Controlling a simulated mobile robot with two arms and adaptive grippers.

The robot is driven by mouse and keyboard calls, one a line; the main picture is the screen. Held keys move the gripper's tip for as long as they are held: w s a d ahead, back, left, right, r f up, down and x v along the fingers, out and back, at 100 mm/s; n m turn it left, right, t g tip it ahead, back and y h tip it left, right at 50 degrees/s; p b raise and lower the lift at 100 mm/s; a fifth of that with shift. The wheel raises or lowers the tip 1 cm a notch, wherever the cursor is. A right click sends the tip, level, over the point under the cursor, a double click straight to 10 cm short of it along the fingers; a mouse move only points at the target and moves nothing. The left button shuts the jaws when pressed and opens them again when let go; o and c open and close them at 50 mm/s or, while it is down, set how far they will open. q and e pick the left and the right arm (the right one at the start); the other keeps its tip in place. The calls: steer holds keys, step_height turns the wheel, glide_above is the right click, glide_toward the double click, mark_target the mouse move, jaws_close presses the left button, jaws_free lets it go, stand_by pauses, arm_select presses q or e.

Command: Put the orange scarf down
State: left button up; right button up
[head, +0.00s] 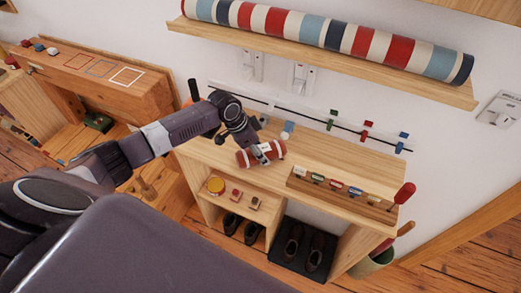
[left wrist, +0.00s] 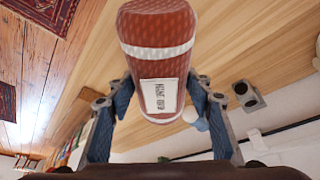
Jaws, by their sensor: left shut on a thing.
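A rolled scarf (head: 244,159), reddish-orange with white bands, is held by my left gripper (head: 262,148) at the front edge of the wooden bench top (head: 345,163). In the left wrist view the scarf (left wrist: 158,35) stands between the two blue fingers of the left gripper (left wrist: 160,100), with a white label facing the camera. The fingers are closed against its sides. The head view does not make clear whether the scarf touches the bench top. My right gripper is in neither view.
A rack of small coloured items (head: 340,190) stands on the bench's right part. A small white ball (head: 285,135) is behind the scarf. A striped roll (head: 320,32) lies on the wall shelf above.

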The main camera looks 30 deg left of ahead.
arm_select(q)
steer(key=shift+f, duration=0.1)
steer(key=o, duration=1.2)
steer(key=shift+r, duration=0.25)
steer(key=shift+s+a+r, duration=0.1)
steer(key=shift+r, duration=0.15)
steer(key=b+v, duration=0.2)
steer(key=v, duration=0.9)
steer(key=shift+s+r, duration=0.1)
steer(key=shift+r, duration=0.05)
